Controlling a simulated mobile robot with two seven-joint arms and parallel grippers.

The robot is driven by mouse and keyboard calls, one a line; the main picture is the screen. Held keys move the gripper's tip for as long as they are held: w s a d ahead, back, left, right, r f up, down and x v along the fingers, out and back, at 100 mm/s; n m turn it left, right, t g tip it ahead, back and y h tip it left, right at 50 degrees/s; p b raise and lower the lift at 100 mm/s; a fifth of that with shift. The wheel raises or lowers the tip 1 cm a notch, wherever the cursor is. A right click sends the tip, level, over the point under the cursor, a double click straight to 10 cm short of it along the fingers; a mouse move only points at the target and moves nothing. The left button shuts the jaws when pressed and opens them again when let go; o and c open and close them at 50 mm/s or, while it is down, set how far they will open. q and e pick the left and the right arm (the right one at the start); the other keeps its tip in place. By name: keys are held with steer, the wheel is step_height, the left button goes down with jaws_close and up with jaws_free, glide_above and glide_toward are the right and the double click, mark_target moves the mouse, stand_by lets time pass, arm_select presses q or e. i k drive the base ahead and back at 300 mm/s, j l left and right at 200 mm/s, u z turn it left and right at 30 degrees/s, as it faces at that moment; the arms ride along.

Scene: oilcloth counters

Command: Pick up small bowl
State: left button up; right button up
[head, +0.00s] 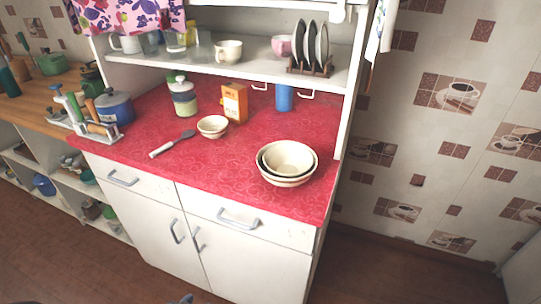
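A small cream bowl (212,132) stands upright on the red patterned oilcloth counter (222,170), left of the middle. It looks like one bowl nested in another, but I cannot tell for sure. A larger cream bowl (284,183) stands near the front right of the counter, with a smaller cream bowl (290,158) nested inside it. Neither of my grippers can be made out. A small grey tip shows at the bottom edge of the view, and I cannot tell what it is.
A spatula (172,144) lies left of the small bowl. A plate rack (310,70) is on the shelf above. The counter's front middle is clear.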

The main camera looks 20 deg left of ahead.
mark_target(212, 127)
steer(key=i+j, duration=0.1)
steer(key=j, duration=0.8)
steer(key=i+j, duration=0.15)
steer(key=j, duration=0.3)
